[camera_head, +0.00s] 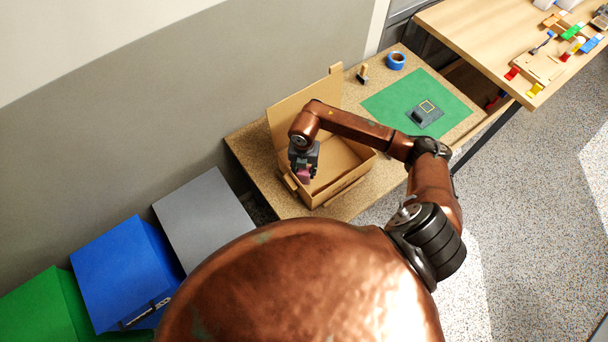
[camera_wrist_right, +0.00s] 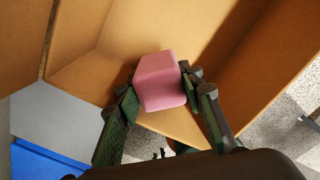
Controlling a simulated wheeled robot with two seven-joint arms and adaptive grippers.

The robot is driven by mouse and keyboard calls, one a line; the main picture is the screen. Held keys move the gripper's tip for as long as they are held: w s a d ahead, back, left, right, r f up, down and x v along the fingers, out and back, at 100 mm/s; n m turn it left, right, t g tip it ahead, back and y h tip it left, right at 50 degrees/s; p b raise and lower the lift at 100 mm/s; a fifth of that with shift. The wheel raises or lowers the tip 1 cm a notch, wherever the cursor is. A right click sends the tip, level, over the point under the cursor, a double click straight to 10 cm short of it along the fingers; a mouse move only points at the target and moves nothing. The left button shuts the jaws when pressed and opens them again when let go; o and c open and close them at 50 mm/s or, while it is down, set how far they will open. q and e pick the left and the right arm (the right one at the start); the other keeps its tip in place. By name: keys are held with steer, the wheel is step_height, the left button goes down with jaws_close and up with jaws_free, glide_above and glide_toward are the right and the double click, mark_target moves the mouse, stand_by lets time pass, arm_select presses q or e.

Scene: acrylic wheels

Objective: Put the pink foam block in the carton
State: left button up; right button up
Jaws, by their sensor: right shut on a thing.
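The pink foam block (camera_head: 304,174) is between the fingers of my right gripper (camera_head: 303,170), which is shut on it. In the right wrist view the pink foam block (camera_wrist_right: 161,82) sits between the two dark fingers of the right gripper (camera_wrist_right: 160,95). The open brown carton (camera_head: 343,152) stands on the speckled table with its flaps up. The gripper and block are over the carton's left part; the carton's inner walls (camera_wrist_right: 205,30) fill the background of the wrist view. I cannot tell how far the block is above the carton floor. My left gripper does not show.
A green mat (camera_head: 385,100) with a small grey item (camera_head: 420,114), a blue tape roll (camera_head: 396,60) and a small dark-and-wood item (camera_head: 362,74) lie behind the carton. Grey (camera_head: 203,215), blue (camera_head: 125,262) and green (camera_head: 40,308) boxes stand at the left. A wooden table (camera_head: 480,40) is at upper right.

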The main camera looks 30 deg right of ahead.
steer(key=shift+f, duration=1.65)
steer(key=shift+f, duration=0.15)
steer(key=o, duration=0.5)
steer(key=shift+c, duration=0.2)
step_height(320, 180, up, 12)
steer(key=shift+r, duration=0.2)
